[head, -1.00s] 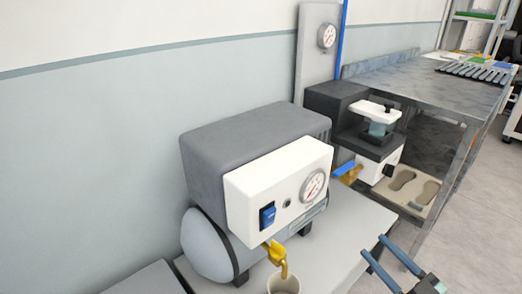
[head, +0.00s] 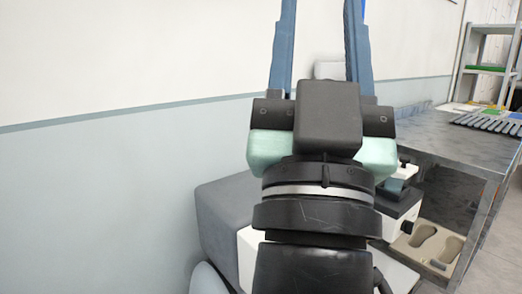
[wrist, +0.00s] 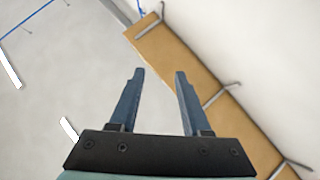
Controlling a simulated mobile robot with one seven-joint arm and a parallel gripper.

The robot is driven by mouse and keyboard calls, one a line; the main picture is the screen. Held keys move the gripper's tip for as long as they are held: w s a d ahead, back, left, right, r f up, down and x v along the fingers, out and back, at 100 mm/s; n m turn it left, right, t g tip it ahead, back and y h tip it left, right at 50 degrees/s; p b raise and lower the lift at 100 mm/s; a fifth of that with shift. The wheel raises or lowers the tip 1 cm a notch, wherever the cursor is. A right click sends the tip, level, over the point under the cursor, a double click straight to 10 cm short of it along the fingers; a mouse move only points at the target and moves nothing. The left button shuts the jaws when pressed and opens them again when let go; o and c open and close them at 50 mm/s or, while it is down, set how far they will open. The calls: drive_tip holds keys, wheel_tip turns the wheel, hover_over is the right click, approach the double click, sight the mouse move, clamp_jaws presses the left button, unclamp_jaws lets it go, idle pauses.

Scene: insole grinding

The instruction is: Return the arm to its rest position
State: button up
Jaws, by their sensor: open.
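My gripper (head: 318,8) rises upright through the middle of the head view, close to the camera. Its two blue-grey fingers stand well apart with nothing between them, and their tips reach the top edge. In the wrist view my gripper (wrist: 159,74) is also open and empty. Both fingers there point up the picture, clear of any surface. My wrist and arm hide much of the bench area behind them in the head view.
A grey compressor (head: 222,212) stands lower left, partly hidden. A steel table (head: 440,140) is at right, with a tray with insole shapes (head: 448,245) below. Shelving (head: 489,70) stands far right. The wrist view shows a brown strip (wrist: 200,75) with metal brackets.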

drive_tip(key=s+a+r+n+y+p, duration=0.1)
drive_tip(key=s+a+r+n+y, duration=0.15)
drive_tip(key=s+a+y, duration=0.2)
wheel_tip(320, 180, up, 24)
drive_tip(key=w+p, duration=0.1)
drive_tip(key=p, duration=2.3)
drive_tip(key=shift+f+p, duration=0.2)
drive_tip(key=shift+p, duration=0.15)
drive_tip(key=shift+f, duration=0.1)
